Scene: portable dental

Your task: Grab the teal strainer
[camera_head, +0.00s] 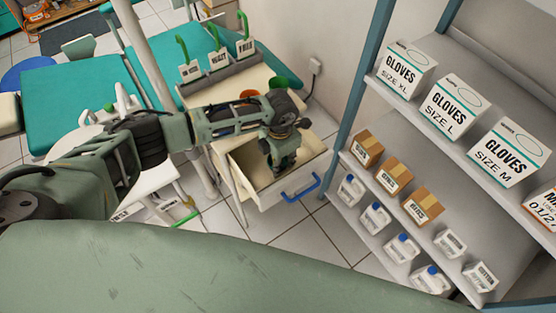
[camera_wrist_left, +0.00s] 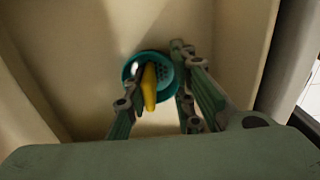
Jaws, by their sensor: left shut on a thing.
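The teal strainer (camera_wrist_left: 166,82) lies low inside the open drawer, seen in the left wrist view. It is round with small holes, and a yellow handle-like part (camera_wrist_left: 149,86) points toward my camera. My left gripper (camera_head: 281,166) reaches down into the drawer in the head view. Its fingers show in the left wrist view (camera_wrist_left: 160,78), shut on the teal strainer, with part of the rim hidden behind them. In the head view the strainer is hidden by my gripper and the drawer. My right gripper is not in view.
The open drawer (camera_head: 310,172) has a blue handle (camera_head: 301,188) at its front. Above it, a counter bears an orange cup (camera_head: 250,94) and a green cup (camera_head: 279,83). A shelf unit (camera_head: 361,107) with glove boxes, cartons and bottles stands at the right.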

